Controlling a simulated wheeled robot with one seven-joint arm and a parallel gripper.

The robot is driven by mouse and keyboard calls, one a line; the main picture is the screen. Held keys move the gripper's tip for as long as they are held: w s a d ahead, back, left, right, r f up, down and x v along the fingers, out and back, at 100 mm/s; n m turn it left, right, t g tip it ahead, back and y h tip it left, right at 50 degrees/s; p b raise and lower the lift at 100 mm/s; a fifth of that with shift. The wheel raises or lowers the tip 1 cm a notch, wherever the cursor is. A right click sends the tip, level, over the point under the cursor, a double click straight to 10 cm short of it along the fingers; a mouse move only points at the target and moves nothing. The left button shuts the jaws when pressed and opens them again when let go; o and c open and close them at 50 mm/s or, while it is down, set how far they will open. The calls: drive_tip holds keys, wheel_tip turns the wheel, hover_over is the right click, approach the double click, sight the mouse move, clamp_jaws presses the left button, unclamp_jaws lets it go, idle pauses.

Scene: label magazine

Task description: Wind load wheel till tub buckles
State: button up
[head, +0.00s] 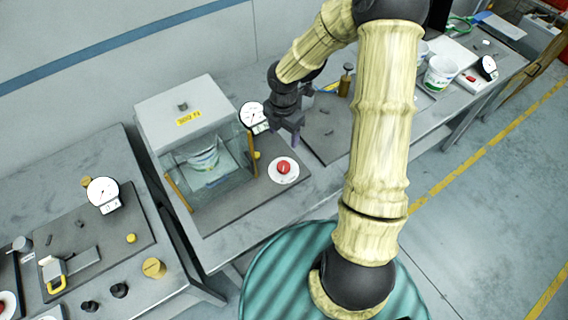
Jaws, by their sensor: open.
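A tub (204,157), white with coloured print, stands inside a grey test cabinet (178,101) behind a clear front panel. I see no clear buckling in it, but it is small and partly veiled by the panel. My gripper (290,138) is open, pointing down just right of the cabinet, near a white dial gauge (252,114). No load wheel can be clearly made out; my gripper and arm hide part of that area.
A red button (283,167) on a white disc lies in front of my gripper. Yellow posts flank the panel. A left bench (60,190) holds another dial gauge (103,192). More tubs (440,72) stand at the right. My arm crosses the middle of the view.

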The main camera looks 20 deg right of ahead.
sight(284, 165)
wheel_tip(284, 165, down, 17)
drive_tip(key=shift+f+p, duration=0.2)
drive_tip(key=shift+p, duration=0.9)
drive_tip(key=c, duration=1)
